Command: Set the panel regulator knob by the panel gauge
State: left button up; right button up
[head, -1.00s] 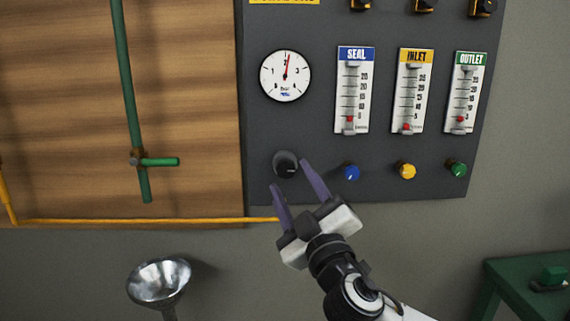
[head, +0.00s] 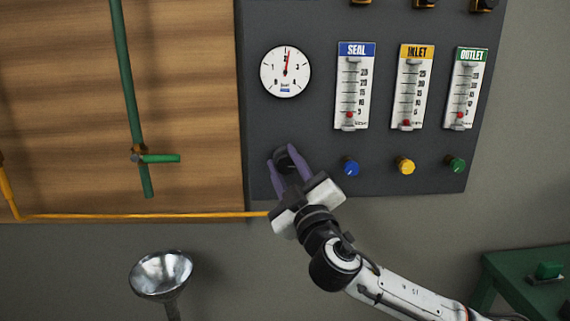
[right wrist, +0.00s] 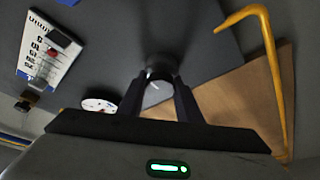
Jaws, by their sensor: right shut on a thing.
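The black regulator knob (head: 286,158) sits low on the dark panel, below the round gauge. My right gripper (head: 286,160) is shut on it, one purple finger on each side. In the right wrist view the knob (right wrist: 160,88) lies between the fingertips, with a pale mark on its face. The panel gauge (head: 285,71) has a white dial with a red needle pointing nearly straight up, just right of vertical, near the top of its scale. The gauge (right wrist: 99,105) is partly hidden in the right wrist view. My left gripper does not show.
Right of the gauge are the seal (head: 354,87), inlet (head: 411,88) and outlet (head: 466,90) flow meters. Blue (head: 350,167), yellow (head: 405,166) and green (head: 455,164) knobs sit below them. A yellow pipe (head: 140,215) runs left of the gripper. A metal funnel (head: 161,273) stands lower left.

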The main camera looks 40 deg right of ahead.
jog(key=n+y+p, duration=0.1)
jog(key=n+p, duration=0.2)
jog(key=shift+r+g, duration=0.2)
jog(key=shift+g, duration=0.1)
jog(key=shift+f+n+y, duration=0.2)
jog(key=shift+n+y, duration=0.1)
jog(key=shift+n, duration=0.2)
jog(key=o, duration=1)
jog(key=shift+o, duration=0.2)
jog(key=b+v, duration=0.2)
jog(key=v, duration=0.8)
jog(key=shift+s, duration=0.15)
